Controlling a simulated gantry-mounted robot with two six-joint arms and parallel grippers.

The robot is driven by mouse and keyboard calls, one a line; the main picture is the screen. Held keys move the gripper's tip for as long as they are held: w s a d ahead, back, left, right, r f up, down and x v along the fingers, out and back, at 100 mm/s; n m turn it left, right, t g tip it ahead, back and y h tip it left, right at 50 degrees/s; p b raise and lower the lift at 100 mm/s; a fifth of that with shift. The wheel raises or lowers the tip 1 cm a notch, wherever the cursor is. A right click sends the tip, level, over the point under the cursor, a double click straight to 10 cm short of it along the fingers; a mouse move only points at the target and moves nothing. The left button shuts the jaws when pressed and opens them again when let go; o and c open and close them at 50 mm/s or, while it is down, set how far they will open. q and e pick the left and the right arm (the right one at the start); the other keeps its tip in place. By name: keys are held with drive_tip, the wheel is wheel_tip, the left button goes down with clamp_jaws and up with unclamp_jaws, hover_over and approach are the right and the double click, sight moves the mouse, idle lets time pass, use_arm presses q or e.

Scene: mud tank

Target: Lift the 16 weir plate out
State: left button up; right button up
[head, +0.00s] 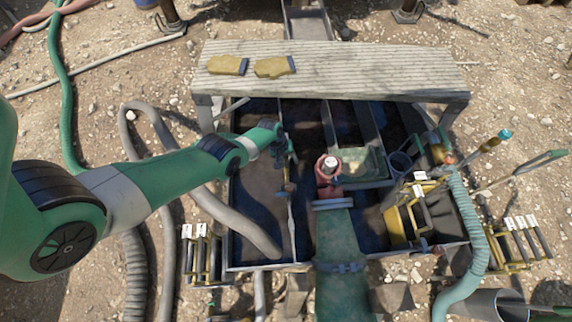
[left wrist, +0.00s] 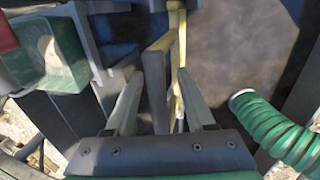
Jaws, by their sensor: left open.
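My left gripper (head: 289,176) is above the left part of the mud tank (head: 240,267), over a thin upright plate (head: 291,222) with a yellowish top. In the left wrist view the open fingers of the gripper (left wrist: 160,112) stand on both sides of a narrow yellow-edged plate (left wrist: 158,75). I cannot tell whether either finger touches it. No number is legible on this plate, and its lower part is hidden in the tank. My right gripper does not show.
A grey hose (head: 250,232) runs into the tank left of the plate. A red fitting (head: 328,169) and green tray (head: 362,165) are to its right. A slatted bench (head: 350,72) with yellow gloves (head: 228,65) spans the back. Tagged plate racks (head: 201,262) (head: 522,240) flank the tank.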

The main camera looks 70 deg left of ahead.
use_arm(q)
drive_tip(key=shift+r, duration=0.1)
clamp_jaws()
idle(1.2)
